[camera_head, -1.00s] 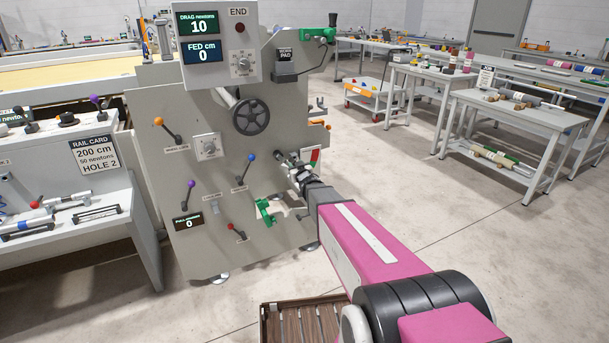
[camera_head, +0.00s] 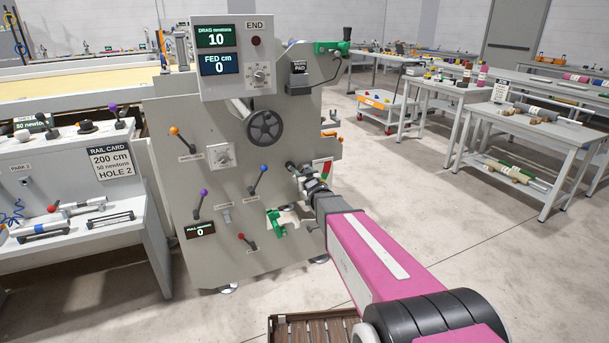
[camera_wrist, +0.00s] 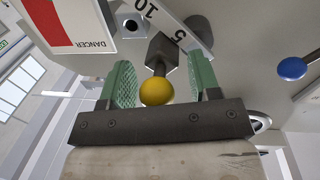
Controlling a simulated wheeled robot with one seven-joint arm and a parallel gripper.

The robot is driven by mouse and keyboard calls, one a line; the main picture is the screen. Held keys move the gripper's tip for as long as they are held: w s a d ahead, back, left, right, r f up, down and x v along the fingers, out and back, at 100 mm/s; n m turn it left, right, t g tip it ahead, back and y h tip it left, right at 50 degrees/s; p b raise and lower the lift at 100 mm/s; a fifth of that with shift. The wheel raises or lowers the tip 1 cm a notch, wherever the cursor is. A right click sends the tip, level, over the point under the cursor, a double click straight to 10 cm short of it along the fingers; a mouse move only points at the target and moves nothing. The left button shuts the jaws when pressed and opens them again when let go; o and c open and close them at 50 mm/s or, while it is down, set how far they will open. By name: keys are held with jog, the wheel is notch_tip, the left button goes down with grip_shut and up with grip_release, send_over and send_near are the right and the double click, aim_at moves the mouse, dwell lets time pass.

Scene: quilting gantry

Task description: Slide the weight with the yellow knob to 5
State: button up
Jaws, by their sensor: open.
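In the wrist view the yellow knob (camera_wrist: 156,91) sits on the end of a dark block-shaped weight (camera_wrist: 161,54) on a pale scale bar (camera_wrist: 188,38). The weight lies beside the bar's marks, between 10 and 5 and closer to the 5. My gripper (camera_wrist: 161,66) is open, with one green finger on each side of the weight and knob. Gaps show between the fingers and the knob. In the head view my gripper (camera_head: 312,178) is at the right side of the grey machine panel (camera_head: 215,255); the knob is too small to make out there.
A red and white DANCER plate (camera_wrist: 75,25) is close to the left finger in the wrist view. A blue-knobbed lever (camera_wrist: 291,69) is at the right. A green clamp (camera_head: 277,222) sits below my gripper in the head view. Open floor lies right of the machine.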

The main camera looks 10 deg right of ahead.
jog(key=v, duration=1)
jog(key=shift+s, duration=0.25)
jog(key=shift+d, duration=0.1)
jog(key=s+d+f+m+g+h, duration=0.3)
jog(key=s+d+f+g+h, duration=0.25)
jog(key=s+f+g, duration=0.25)
jog(key=s+f+g+y, duration=0.1)
jog(key=s+f+g, duration=0.3)
jog(key=s+g, duration=0.5)
jog(key=s, duration=0.8)
jog(key=shift+m+g+y, duration=0.3)
jog(key=shift+y, duration=0.05)
